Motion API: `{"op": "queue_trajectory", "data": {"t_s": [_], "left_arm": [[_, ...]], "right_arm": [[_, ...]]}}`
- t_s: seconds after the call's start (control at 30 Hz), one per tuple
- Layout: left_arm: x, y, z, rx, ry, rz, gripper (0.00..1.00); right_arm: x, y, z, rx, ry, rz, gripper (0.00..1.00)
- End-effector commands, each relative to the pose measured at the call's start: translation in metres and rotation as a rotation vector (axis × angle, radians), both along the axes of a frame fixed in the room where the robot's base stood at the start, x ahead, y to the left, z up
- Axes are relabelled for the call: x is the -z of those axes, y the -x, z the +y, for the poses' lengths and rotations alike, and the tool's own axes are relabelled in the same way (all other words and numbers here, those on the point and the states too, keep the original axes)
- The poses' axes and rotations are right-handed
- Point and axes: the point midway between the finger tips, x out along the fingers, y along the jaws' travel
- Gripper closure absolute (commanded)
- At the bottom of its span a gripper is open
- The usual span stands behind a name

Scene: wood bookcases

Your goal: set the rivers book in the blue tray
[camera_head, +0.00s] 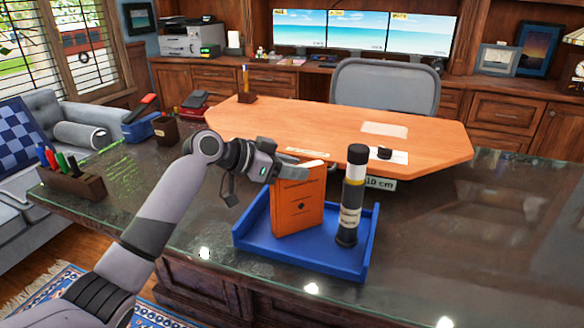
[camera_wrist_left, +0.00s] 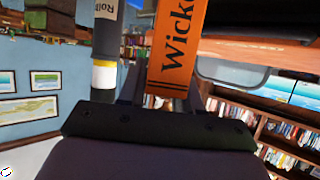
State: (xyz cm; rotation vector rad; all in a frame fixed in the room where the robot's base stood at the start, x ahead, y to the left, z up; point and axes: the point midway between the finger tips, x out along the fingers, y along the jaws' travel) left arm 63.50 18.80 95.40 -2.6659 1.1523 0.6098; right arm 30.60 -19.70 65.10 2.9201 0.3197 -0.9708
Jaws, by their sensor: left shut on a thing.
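An orange book (camera_head: 298,205) stands upright over the left part of the blue tray (camera_head: 362,245). Its lower end is within the tray's outline; I cannot tell whether it touches the tray floor. My left gripper (camera_head: 297,173) is shut on the top of this book. In the left wrist view the orange spine (camera_wrist_left: 178,50) lies between the fingers and shows the letters "Wicke"; I see no word "rivers". A dark bottle-like cylinder (camera_head: 351,195) with a pale band and black cap stands in the tray, right of the book. My right gripper is not in view.
The tray rests on a dark glass-topped desk (camera_head: 440,240), with free room to its right. An orange wooden desktop (camera_head: 330,130) lies behind. A wooden pen holder (camera_head: 75,182) with several markers stands at left. A blue bin (camera_head: 140,127) and dark cup (camera_head: 165,130) sit farther back.

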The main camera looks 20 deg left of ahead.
Motion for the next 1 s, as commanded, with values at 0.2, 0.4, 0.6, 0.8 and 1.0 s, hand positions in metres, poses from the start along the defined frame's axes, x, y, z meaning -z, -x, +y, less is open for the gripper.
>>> {"op": "queue_trajectory", "data": {"t_s": [0.2, 0.4, 0.6, 0.8, 1.0], "left_arm": [[0.003, 0.0, 0.0, 0.001, 0.0, 0.001, 0.6], [0.003, 0.0, 0.0, 0.001, 0.0, 0.001, 0.41], [-0.001, 0.0, 0.0, 0.0, -0.001, -0.001, 0.41], [-0.009, 0.013, 0.016, -0.002, -0.003, -0.002, 0.41], [-0.028, 0.041, 0.044, -0.002, -0.006, -0.002, 0.41]], "right_arm": [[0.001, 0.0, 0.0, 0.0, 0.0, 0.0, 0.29], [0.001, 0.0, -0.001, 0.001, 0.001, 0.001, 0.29], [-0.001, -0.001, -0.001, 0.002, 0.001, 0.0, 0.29], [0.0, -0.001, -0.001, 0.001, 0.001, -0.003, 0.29], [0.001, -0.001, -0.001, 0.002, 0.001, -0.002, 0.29]]}}
